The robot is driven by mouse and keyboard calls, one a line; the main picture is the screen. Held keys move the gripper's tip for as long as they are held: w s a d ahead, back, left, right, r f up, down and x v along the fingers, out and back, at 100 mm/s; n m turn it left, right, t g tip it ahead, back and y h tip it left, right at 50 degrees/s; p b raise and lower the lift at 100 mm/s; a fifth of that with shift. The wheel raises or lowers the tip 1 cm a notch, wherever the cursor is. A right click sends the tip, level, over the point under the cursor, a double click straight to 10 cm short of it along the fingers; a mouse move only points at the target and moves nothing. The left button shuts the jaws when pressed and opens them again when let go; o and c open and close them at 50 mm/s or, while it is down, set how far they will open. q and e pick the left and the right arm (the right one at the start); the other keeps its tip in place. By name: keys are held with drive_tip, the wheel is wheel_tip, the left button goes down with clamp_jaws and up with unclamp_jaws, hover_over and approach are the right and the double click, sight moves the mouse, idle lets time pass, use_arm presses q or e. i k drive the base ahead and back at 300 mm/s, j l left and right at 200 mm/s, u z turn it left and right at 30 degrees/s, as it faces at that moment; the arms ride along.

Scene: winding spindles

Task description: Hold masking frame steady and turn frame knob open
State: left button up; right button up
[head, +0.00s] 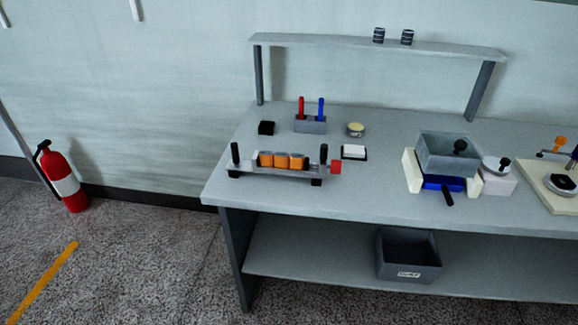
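In the head view, a grey box-like frame (447,160) stands on the right half of the bench between two cream side blocks. It looks like the masking frame, though I cannot be certain. A black knob (460,147) shows at its right side. A blue piece (440,183) lies under its front, with a black handle (447,198) pointing forward. I cannot tell whether the knob is turned open or shut. Neither of my grippers is in view, and nothing is touching the frame.
A white block with a round dish (497,167) sits close right of the frame. A grey bin (407,256) is on the lower shelf.

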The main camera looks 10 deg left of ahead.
sight(336, 164)
drive_tip(key=l+u, duration=0.25)
drive_tip(key=l, duration=0.4)
drive_tip(key=k+l+u, duration=0.1)
drive_tip(key=l+u, duration=0.15)
drive_tip(key=l, duration=0.35)
drive_tip(key=i+j+z, duration=0.1)
drive_tip(key=j, duration=0.25)
drive_tip(key=i+j+z, duration=0.1)
drive_tip(key=i+j, duration=0.2)
drive_tip(key=i+j+z, duration=0.1)
drive_tip(key=j, duration=0.3)
drive_tip(key=i+j+z, duration=0.1)
drive_tip(key=j, duration=0.25)
drive_tip(key=i+j+z, duration=0.1)
drive_tip(key=i+j, duration=0.15)
drive_tip(key=j, duration=0.15)
